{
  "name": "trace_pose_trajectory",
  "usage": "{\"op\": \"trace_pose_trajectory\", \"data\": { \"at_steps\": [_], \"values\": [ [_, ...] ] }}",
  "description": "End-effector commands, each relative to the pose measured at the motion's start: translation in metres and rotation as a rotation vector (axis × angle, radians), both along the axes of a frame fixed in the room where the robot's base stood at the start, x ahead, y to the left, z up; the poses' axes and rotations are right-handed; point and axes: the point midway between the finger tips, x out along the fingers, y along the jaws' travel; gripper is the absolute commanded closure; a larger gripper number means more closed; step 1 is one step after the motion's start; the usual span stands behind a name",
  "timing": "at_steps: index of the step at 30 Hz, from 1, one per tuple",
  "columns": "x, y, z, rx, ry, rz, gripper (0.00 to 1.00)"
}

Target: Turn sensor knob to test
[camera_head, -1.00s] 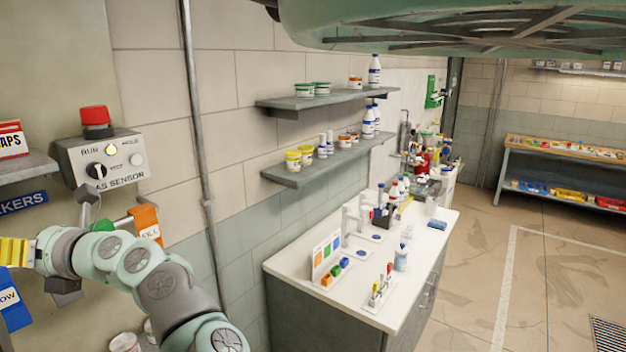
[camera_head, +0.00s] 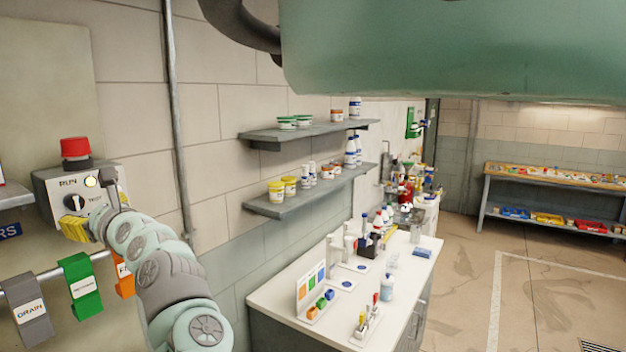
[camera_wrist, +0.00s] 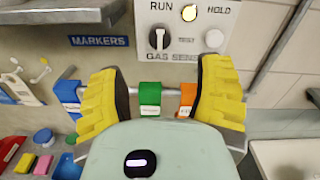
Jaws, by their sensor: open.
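The gas sensor box (camera_head: 45,190) is on the wall at the left of the head view, with a red cap on top. Its black knob (camera_wrist: 160,39) has a white pointer line that stands about upright, below RUN; TEST is printed to its right and HOLD lies further right. A lit yellow lamp (camera_wrist: 189,12) sits between RUN and HOLD. My gripper (camera_wrist: 158,95) has yellow ribbed fingers spread wide in the wrist view. The knob lies ahead, between the finger directions and apart from them. In the head view a yellow finger (camera_head: 75,228) overlaps the box's lower edge.
A rail below the box carries hanging tags, among them a green one (camera_head: 82,285) and an orange one (camera_wrist: 187,98). A vertical pipe (camera_head: 178,130) runs right of the box. Shelves and a sink counter (camera_head: 290,305) stand further right.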

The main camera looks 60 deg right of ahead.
Motion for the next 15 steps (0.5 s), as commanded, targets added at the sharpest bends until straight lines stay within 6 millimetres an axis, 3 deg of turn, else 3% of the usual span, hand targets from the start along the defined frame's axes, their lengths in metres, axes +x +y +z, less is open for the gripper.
{"op": "trace_pose_trajectory", "data": {
  "at_steps": [15],
  "values": [
    [0.057, 0.000, 0.005, 0.009, -0.006, -0.004, 0.34]
  ]
}}
